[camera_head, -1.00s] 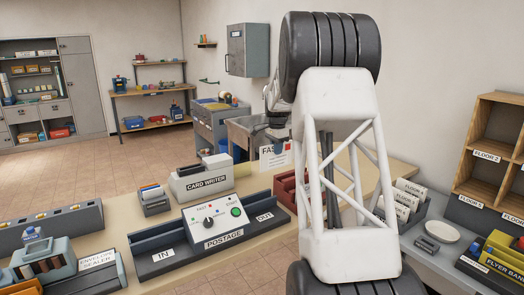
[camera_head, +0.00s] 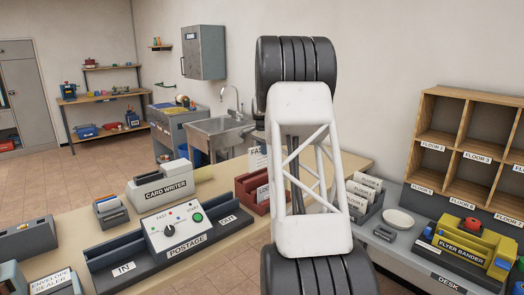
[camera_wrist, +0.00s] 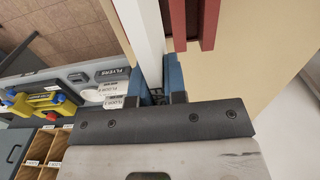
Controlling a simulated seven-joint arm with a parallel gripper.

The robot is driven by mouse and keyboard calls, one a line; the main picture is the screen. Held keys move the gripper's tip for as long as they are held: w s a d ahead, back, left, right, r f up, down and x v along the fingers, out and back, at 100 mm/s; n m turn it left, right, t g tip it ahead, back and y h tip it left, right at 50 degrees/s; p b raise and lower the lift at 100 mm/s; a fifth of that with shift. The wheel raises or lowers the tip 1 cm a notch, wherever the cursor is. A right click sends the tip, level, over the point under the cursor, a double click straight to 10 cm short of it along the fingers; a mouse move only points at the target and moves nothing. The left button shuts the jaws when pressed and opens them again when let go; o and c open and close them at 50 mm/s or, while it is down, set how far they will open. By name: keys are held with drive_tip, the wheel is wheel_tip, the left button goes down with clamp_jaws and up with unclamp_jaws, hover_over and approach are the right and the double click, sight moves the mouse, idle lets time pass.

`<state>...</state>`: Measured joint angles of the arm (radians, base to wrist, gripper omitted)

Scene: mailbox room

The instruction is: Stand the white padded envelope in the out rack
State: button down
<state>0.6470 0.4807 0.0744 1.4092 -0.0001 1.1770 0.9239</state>
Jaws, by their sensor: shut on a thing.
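My gripper (camera_wrist: 154,86) has blue fingers shut on a thin white item, seen edge-on, which looks like the white padded envelope (camera_wrist: 149,36). In the wrist view the envelope runs away between the fingers, just left of a red rack (camera_wrist: 209,22), with a narrow gap showing between them. In the head view a red rack (camera_head: 246,192) stands on the table, partly behind my arm. Its front label is partly hidden, and a white card marked "FAST" stands at its back. My gripper and the envelope's full face are hidden in the head view.
The postage machine (camera_head: 172,230) with IN and OUT trays stands left of the red rack. The card writer (camera_head: 160,188) is behind it. Floor-labelled file holders (camera_head: 366,190), a white dish (camera_head: 398,219) and the yellow flyer bander (camera_head: 462,247) lie to the right. Wooden cubbies (camera_head: 437,117) stand beyond.

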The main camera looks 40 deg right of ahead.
drive_tip(key=shift+f, duration=0.2)
drive_tip(key=shift+f, duration=1.75)
drive_tip(key=shift+f, duration=0.35)
drive_tip(key=shift+f, duration=1.9)
drive_tip(key=shift+f, duration=0.15)
